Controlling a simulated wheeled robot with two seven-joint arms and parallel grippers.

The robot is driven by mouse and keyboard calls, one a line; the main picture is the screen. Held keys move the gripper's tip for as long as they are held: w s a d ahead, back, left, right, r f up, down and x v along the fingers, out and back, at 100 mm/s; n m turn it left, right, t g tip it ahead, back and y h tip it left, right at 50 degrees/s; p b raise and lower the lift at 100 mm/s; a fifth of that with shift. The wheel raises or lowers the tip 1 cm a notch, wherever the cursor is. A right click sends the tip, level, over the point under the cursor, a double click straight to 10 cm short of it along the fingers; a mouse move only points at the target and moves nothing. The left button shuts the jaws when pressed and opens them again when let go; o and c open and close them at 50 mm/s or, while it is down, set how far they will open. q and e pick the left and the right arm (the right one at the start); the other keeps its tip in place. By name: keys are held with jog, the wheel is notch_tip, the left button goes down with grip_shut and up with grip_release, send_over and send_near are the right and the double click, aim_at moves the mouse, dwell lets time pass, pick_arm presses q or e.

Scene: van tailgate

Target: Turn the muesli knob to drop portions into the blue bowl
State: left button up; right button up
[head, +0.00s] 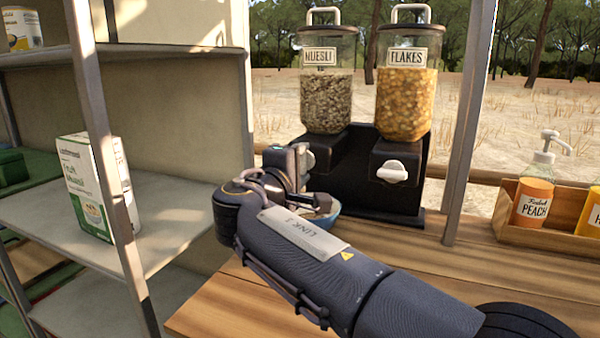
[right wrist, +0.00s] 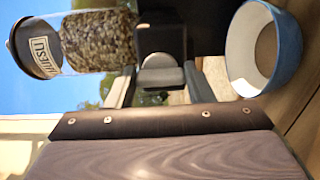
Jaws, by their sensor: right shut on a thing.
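The muesli dispenser (head: 328,95) is a clear jar of brown-grey muesli on a black stand, labelled MUESLI. It also shows sideways in the right wrist view (right wrist: 98,40). Its pale knob (right wrist: 160,76) sits between the two fingers of my right gripper (right wrist: 158,86), which is shut on it. In the head view the right gripper (head: 304,168) covers most of the knob. The blue bowl (head: 325,221) stands on the wooden counter below the muesli outlet, largely hidden by my arm. The right wrist view shows the bowl (right wrist: 291,50) with a brownish bottom; I cannot tell whether that is muesli. My left gripper is not in view.
The flakes dispenser (head: 407,95) with its white knob (head: 392,171) stands right beside the muesli. A wooden crate with bottles (head: 512,232) is at the right. A metal shelf (head: 60,215) with a muesli carton (head: 92,185) is at the left. The front counter (head: 425,262) has clear room.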

dwell(0.5)
jog(key=o, duration=1)
jog(key=shift+c, duration=0.2)
jog(key=shift+s, duration=0.1)
jog(key=v, duration=0.7)
jog(key=shift+s, duration=0.3)
jog(key=shift+a, duration=0.15)
